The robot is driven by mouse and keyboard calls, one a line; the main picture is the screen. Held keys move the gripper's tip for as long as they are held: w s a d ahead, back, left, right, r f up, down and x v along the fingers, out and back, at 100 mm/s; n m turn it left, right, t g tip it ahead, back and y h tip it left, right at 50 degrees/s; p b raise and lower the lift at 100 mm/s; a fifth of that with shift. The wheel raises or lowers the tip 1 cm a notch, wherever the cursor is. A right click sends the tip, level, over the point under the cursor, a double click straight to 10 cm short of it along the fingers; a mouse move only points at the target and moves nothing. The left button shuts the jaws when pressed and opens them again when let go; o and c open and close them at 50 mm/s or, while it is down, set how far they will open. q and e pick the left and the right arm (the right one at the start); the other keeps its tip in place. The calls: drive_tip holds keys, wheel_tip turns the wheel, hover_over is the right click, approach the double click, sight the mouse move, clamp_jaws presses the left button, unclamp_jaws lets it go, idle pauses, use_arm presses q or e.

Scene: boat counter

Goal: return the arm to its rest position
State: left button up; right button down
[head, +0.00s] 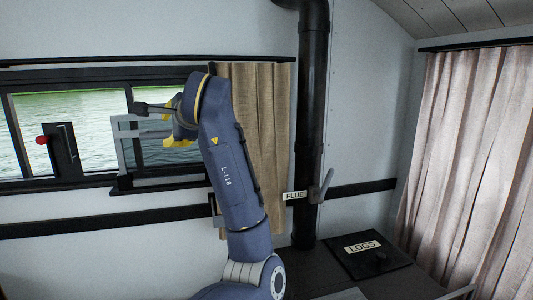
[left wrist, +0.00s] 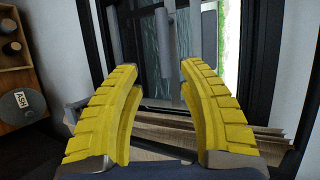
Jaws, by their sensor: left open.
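My left arm rises from the bottom middle of the head view, and its blue link stands in front of the tan curtain. My left gripper (head: 168,127), with yellow fingers, is at the window, by a grey bracket-shaped handle (head: 122,130). In the left wrist view the two yellow fingers of the gripper (left wrist: 159,68) are spread wide apart, with nothing held between them. Grey bars (left wrist: 165,35) of the window fitting show beyond the fingertips; I cannot tell whether any finger touches them. My right gripper is not in view.
A tan curtain (head: 262,130) hangs just behind my arm. A black flue pipe (head: 312,120) with a lever (head: 322,187) stands to its right. A LOGS lid (head: 366,252) lies lower right.

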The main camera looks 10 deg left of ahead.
use_arm(q)
drive_tip(key=s+a+f+n, duration=0.1)
drive_tip(key=s+f, duration=0.2)
drive_tip(key=f, duration=1.6)
drive_tip(key=s+a+f+n, duration=0.1)
drive_tip(key=s+a+f, duration=0.1)
drive_tip(key=f, duration=1.6)
drive_tip(key=s+d+f+g+h, duration=0.1)
drive_tip(key=s+d+f+h, duration=0.25)
drive_tip(key=s+f, duration=1.05)
drive_tip(key=s+d+f+g+h, duration=0.1)
drive_tip(key=s+d+f+h, duration=0.25)
drive_tip(key=s+f, duration=1)
drive_tip(key=s+d+f+g+h, duration=0.1)
drive_tip(key=s+d+f, duration=0.1)
drive_tip(key=f, duration=0.8)
drive_tip(key=s+d+f+n+g, duration=0.1)
drive_tip(key=s+d+f, duration=0.1)
drive_tip(key=f, duration=0.7)
drive_tip(key=s+d+f+h, duration=0.1)
drive_tip(key=d+f, duration=0.1)
drive_tip(key=f, duration=0.8)
drive_tip(key=s+f+n+g+h, duration=0.1)
drive_tip(key=s+f+n+g, duration=0.2)
drive_tip(key=s+f, duration=1.7)
drive_tip(key=shift+s+a+h, duration=0.15)
drive_tip(key=shift+s+h, duration=0.15)
drive_tip(key=shift+s, duration=0.7)
drive_tip(key=shift+f, duration=0.1)
